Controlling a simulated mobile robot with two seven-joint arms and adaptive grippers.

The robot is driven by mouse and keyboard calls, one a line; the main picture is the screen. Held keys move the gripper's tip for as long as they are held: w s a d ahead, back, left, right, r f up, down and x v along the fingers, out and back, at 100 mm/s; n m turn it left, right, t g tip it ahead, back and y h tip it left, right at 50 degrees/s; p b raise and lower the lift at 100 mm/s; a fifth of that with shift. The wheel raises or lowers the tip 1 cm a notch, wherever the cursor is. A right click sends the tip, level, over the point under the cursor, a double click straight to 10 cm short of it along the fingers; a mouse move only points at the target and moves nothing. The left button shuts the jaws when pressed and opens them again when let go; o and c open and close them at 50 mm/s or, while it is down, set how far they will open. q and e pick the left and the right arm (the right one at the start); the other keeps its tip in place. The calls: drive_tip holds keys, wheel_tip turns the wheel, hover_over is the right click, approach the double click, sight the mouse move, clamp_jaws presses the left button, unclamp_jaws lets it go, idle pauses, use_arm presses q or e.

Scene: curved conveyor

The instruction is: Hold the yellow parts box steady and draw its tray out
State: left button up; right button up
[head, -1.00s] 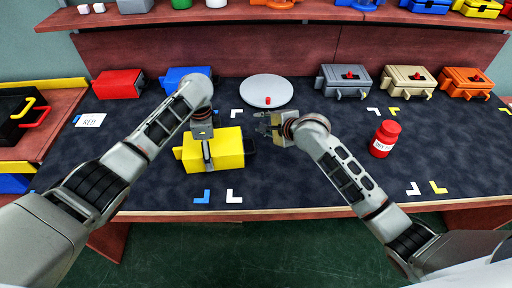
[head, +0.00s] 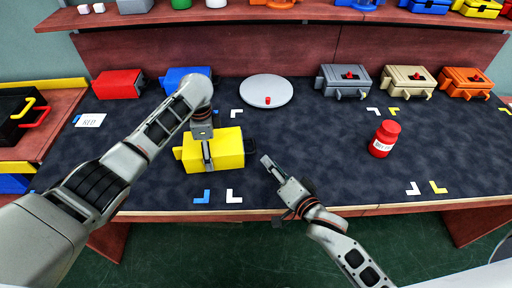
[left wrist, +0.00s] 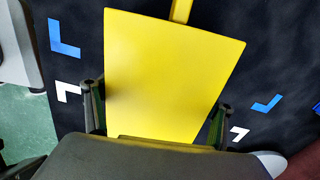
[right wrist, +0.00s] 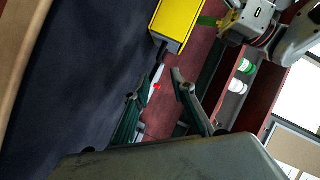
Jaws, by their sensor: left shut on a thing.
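The yellow parts box (head: 228,153) stands on the dark table top, left of the middle. A dark handle (head: 250,146) sticks out of its right end, and a yellow tab (head: 177,152) out of its left end. My left gripper (head: 208,153) is over the box from above. In the left wrist view its fingers (left wrist: 155,115) are against both sides of the yellow box (left wrist: 172,70). My right gripper (head: 267,161) is to the right of the handle, apart from it. In the right wrist view its fingers (right wrist: 158,92) are spread and empty, below the yellow box (right wrist: 178,20). The tray inside is hidden.
A grey round plate with a red knob (head: 266,92) lies behind the box. A red bottle (head: 384,139) stands to the right. Blue (head: 187,76), red (head: 118,84), grey, beige and orange boxes line the back.

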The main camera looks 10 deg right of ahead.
drive_tip(key=x, duration=1.1)
drive_tip(key=shift+r, duration=0.1)
drive_tip(key=shift+s, duration=0.1)
clamp_jaws()
